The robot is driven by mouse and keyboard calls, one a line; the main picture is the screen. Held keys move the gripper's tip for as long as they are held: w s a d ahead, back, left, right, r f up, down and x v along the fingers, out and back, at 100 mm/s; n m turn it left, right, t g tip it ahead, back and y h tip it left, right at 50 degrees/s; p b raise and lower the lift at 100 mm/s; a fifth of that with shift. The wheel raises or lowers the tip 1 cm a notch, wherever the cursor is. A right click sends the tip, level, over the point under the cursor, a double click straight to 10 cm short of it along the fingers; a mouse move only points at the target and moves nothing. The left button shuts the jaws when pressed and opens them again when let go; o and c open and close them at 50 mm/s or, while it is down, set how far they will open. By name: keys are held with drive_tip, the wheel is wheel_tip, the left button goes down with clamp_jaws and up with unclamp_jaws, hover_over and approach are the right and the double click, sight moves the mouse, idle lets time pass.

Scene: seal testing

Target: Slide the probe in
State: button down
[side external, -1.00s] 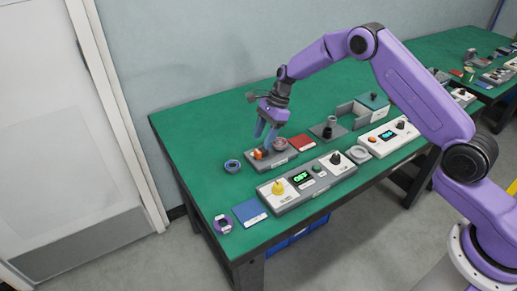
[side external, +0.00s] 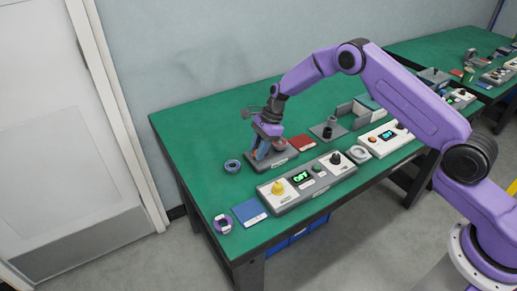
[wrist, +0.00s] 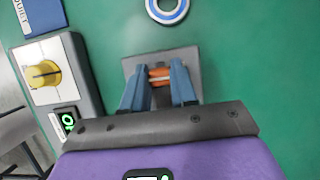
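A small orange piece (wrist: 160,74) with a pale band across it sits over a grey base (wrist: 134,66); it may be the probe, but the frames do not confirm this. My gripper (wrist: 159,75) is lowered, with its blue fingers on either side of the orange piece. Whether the fingers press on it or stand just clear cannot be told. In the side view my gripper (side external: 262,153) is down at the left part of the grey base (side external: 288,157) and hides the orange piece. No socket for it is clearly visible.
A grey console with a yellow knob (side external: 278,187) and a lit green display stands in front. The green tabletop at the left is mostly clear.

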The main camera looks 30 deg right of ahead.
drive_tip(key=shift+d, duration=1.45)
drive_tip(key=c, duration=0.9)
unclamp_jaws()
drive_tip(key=shift+a, duration=0.1)
drive_tip(key=shift+d+r, duration=0.2)
drive_tip(key=shift+r, duration=0.35)
drive_tip(key=v, duration=1.6)
drive_tip(key=shift+d+r, duration=0.15)
drive_tip(key=shift+d, duration=0.05)
